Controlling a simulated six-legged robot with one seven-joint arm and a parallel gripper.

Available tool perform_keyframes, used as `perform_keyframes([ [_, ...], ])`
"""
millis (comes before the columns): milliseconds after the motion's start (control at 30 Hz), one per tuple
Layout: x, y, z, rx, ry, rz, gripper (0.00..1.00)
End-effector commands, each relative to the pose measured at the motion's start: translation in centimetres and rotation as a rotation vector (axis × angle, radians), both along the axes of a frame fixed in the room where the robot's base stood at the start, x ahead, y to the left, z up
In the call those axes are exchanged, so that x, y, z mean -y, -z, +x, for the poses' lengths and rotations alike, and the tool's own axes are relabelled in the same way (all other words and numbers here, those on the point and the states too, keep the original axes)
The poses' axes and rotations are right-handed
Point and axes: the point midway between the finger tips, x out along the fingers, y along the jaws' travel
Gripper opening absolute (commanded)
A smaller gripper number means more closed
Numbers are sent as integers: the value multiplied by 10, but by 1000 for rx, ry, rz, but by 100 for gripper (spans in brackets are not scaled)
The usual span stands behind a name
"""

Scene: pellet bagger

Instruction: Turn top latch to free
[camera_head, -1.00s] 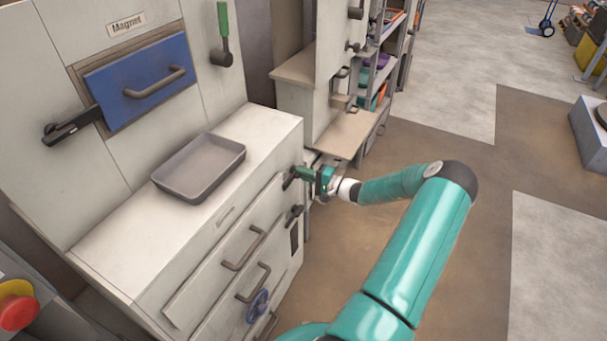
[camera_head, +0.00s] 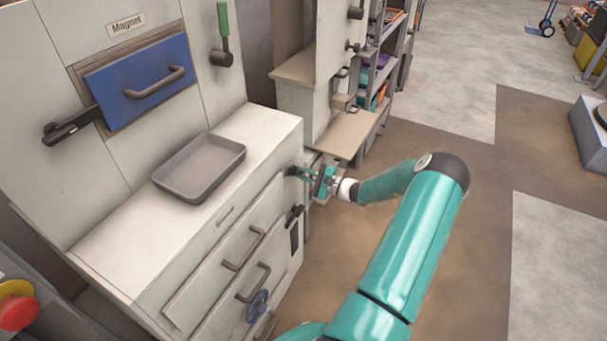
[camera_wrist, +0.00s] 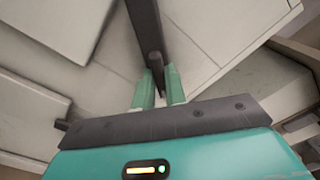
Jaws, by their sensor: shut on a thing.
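The top latch is a dark grey handle at the upper right corner of the cabinet front in the head view, mostly hidden by my gripper (camera_head: 300,172). In the wrist view the latch (camera_wrist: 147,35) is a dark bar running from the top edge down between my two green fingertips (camera_wrist: 159,84). My gripper is shut on the end of the latch. The upper cabinet panel (camera_head: 215,260) with its curved handle appears closed. A lower latch (camera_head: 294,214) sits below on the same right edge, apart from my gripper.
A grey tray (camera_head: 200,167) rests on the cabinet top. A blue magnet drawer (camera_head: 140,80) and a green-handled lever (camera_head: 223,35) are on the wall behind. A beige shelf (camera_head: 345,133) juts out just behind my gripper.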

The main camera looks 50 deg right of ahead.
Motion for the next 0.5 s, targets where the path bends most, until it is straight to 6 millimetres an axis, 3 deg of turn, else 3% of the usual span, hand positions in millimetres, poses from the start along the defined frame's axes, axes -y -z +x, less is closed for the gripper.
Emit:
perform_keyframes([
  [500, 0, 0, 0, -137, 0, 469, 0],
])
